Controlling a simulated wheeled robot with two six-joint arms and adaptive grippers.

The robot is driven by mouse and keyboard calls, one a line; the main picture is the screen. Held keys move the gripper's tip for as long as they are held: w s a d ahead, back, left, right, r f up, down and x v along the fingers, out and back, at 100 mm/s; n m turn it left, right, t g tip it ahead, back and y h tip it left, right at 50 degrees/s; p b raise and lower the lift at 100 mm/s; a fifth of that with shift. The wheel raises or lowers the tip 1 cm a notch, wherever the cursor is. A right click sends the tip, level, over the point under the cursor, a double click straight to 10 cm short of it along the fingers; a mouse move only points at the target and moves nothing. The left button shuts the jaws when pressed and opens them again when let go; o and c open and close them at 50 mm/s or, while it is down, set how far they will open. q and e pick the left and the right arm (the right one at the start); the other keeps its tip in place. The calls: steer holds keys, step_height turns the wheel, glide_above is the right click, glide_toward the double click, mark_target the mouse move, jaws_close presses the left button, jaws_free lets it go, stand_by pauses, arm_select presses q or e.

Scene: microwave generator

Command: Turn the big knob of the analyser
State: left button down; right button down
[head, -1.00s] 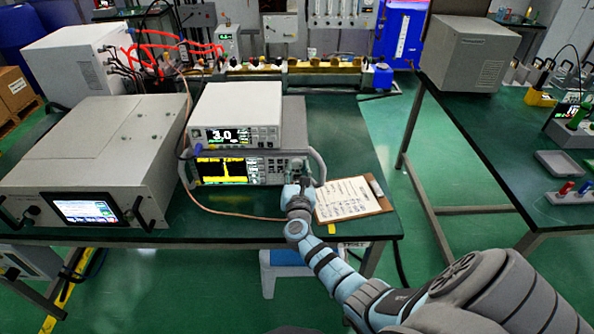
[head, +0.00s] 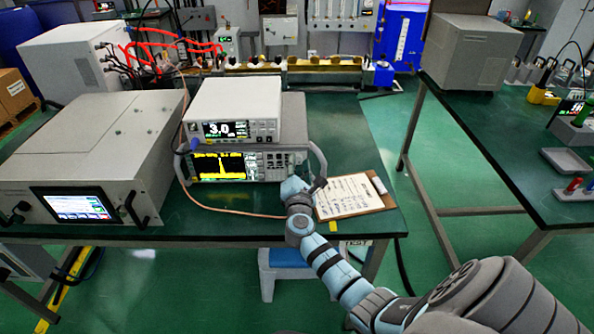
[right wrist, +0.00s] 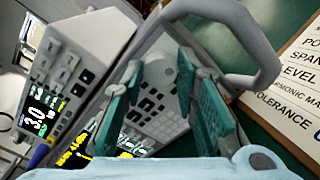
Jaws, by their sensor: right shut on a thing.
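The analyser (head: 221,167) is the lower grey bench instrument with a yellow trace on a dark screen, under a second instrument. My right gripper (head: 300,182) is at the right end of its front panel and covers the knob in the head view. In the right wrist view, the big grey round knob (right wrist: 157,74) sits between the two teal-padded fingers of my right gripper (right wrist: 162,98), which is shut on it. The analyser's buttons and part of its screen show behind the fingers. My left gripper is not in view.
A white instrument (head: 235,110) reading 3.0 stands on the analyser. The analyser's side handle (right wrist: 255,45) curves close to my right gripper. A clipboard (head: 352,195) lies just right of it. A large grey unit (head: 95,150) stands at the left.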

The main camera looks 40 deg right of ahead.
steer(key=m+b, duration=0.2)
steer(key=m, duration=0.2)
steer(key=shift+f+m, duration=0.1)
steer(key=shift+m, duration=0.2)
steer(key=shift+b, duration=0.3)
steer(key=c, duration=1.2)
jaws_free()
steer(key=shift+c, duration=0.2)
steer(key=v, duration=1.2)
